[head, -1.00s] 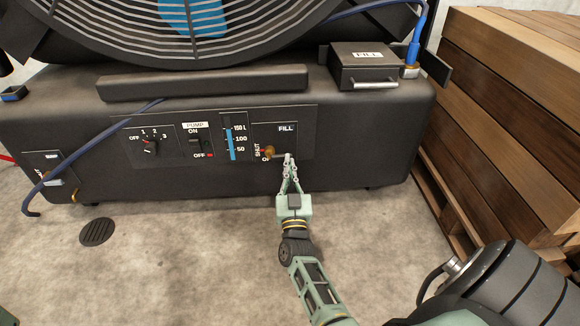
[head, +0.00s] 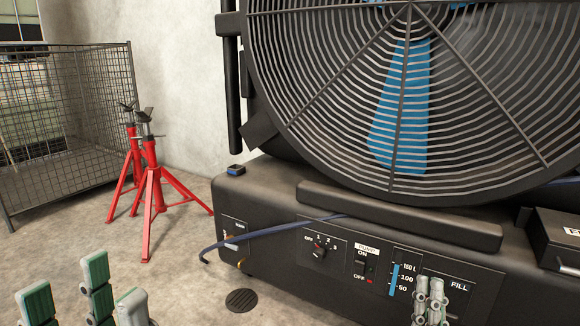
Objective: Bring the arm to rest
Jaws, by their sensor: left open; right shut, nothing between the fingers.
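My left gripper (head: 82,284) stands at the bottom left of the head view. Its green-padded fingers point up and are spread apart, with nothing between them. Most of both arms is out of the frame.
The black fan unit (head: 345,207) with pump dial (head: 319,248) and level gauge (head: 395,279) fills the right side. Red stands (head: 150,195) and a wire cage (head: 70,120) are at the left. Floor near the drain (head: 242,301) is clear.

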